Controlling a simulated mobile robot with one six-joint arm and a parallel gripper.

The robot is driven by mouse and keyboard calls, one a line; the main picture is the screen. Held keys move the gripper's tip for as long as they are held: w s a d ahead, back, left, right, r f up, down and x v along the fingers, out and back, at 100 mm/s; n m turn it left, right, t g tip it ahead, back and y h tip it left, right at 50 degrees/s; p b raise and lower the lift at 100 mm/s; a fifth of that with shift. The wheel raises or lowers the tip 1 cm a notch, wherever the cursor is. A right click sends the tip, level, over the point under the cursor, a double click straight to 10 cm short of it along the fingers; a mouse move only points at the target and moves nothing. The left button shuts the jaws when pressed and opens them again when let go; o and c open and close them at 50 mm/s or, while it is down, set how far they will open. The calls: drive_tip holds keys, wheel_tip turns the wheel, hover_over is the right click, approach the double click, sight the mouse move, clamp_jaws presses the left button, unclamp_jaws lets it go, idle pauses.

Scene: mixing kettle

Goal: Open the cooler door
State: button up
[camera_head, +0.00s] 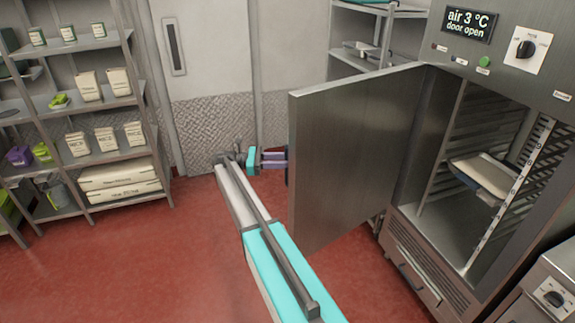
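The cooler door (350,155) is a steel panel standing wide open, swung out to the left of the cooler cabinet (440,265). The cooler display (467,22) reads "air 3 °C" and "door open". The rack-lined interior is exposed, with a tray (488,178) on one level. My gripper (274,161) is at the door's free left edge, partly hidden behind the panel. I cannot tell whether it touches the door or whether its fingers are open or shut. The door's handle is not visible.
A shelf unit (100,158) with cartons, bags and tubs stands at left. A grey wall door (205,80) is at the back. A wire rack (385,45) stands behind the cooler. The red floor (130,270) is clear at lower left. A steel appliance (545,295) is at lower right.

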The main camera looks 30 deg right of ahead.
sight(292, 171)
drive_tip(key=shift+s+a+r+b, duration=0.55)
drive_tip(key=shift+s+a, duration=0.1)
drive_tip(key=shift+s, duration=1)
drive_tip(key=shift+s+a+r+b, duration=0.45)
drive_tip(key=shift+s+a+b, duration=0.15)
drive_tip(key=shift+s, duration=1.05)
drive_tip(key=shift+s+a+r+b, duration=0.5)
drive_tip(key=shift+s+a, duration=0.15)
drive_tip(key=shift+s, duration=1)
drive_tip(key=shift+s+a+r, duration=0.1)
drive_tip(key=shift+s+r, duration=0.05)
drive_tip(key=shift+s, duration=0.1)
drive_tip(key=shift+r+p, duration=0.1)
drive_tip(key=shift+p, duration=0.85)
drive_tip(key=s+p, duration=0.1)
drive_tip(key=p, duration=0.6)
drive_tip(key=shift+s+a+r, duration=0.1)
drive_tip(key=shift+s+a, duration=0.25)
drive_tip(key=shift+s, duration=0.05)
drive_tip(key=shift+s+p, duration=0.15)
drive_tip(key=shift+p, duration=0.45)
drive_tip(key=s+p, duration=0.1)
drive_tip(key=p, duration=0.1)
drive_tip(key=s+a+p, duration=0.1)
drive_tip(key=p, duration=0.1)
drive_tip(key=shift+s, duration=0.2)
drive_tip(key=shift+p, duration=0.3)
